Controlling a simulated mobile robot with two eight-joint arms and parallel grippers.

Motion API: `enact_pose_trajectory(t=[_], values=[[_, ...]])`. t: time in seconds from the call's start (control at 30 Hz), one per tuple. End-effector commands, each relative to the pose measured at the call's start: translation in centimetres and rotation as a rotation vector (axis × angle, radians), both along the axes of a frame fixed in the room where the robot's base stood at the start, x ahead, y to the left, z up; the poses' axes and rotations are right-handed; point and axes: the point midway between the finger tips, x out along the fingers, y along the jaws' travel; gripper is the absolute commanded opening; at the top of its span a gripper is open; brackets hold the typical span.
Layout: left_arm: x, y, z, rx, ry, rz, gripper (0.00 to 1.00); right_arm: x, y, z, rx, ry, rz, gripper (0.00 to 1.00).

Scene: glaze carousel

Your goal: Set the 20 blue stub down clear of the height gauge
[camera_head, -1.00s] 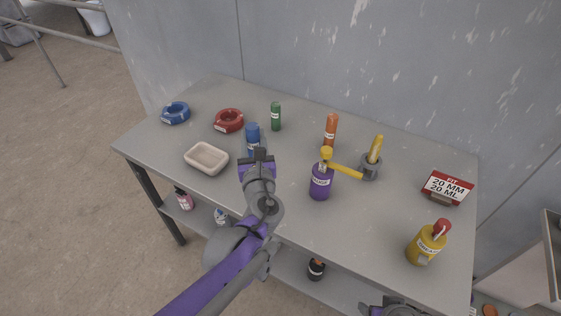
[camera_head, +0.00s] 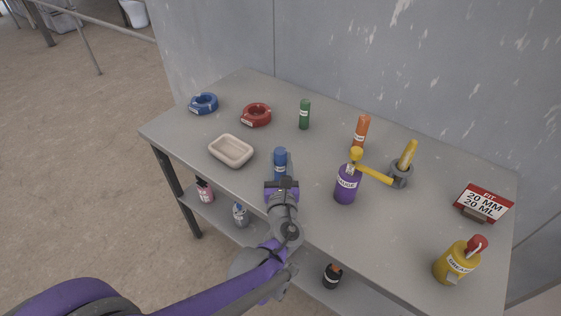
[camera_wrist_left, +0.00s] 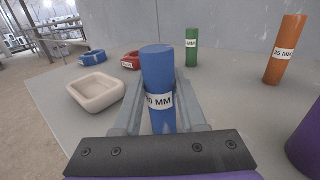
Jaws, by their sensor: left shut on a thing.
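The blue stub (camera_head: 280,158) is upright between the fingers of my left gripper (camera_head: 281,182), which is shut on it near the table's front edge. In the left wrist view the stub (camera_wrist_left: 158,75) has a white label ending in "0 MM". Its lower end is hidden, so I cannot tell whether it touches the table. My right gripper is not in view.
A beige tray (camera_head: 231,158) is left of the stub. Behind are a blue ring (camera_head: 204,107), red ring (camera_head: 256,121), green stub (camera_head: 304,114) and orange stub (camera_head: 360,134).

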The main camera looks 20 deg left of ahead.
Motion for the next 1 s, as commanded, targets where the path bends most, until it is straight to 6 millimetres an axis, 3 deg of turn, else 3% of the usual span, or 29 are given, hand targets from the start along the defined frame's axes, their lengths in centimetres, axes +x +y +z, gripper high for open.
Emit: enact_pose_trajectory(t=[0.13,0.17,0.3,0.67,0.77,1.0], values=[[0.0,0.0,-0.4,0.000,0.000,0.000,0.00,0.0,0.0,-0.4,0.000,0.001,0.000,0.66],[0.0,0.0,-0.4,0.000,0.000,0.000,0.44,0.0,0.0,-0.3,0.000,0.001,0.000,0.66],[0.0,0.0,-0.3,0.000,0.000,0.000,0.69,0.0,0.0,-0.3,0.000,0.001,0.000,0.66],[0.0,0.0,0.2,0.000,0.000,0.000,0.71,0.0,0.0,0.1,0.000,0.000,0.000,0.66],[-1.1,-0.4,0.1,0.000,0.000,-0.003,0.71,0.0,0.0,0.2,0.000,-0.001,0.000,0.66],[-5.9,-2.0,0.1,-0.002,-0.001,-0.005,0.71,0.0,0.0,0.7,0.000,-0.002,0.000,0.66]])
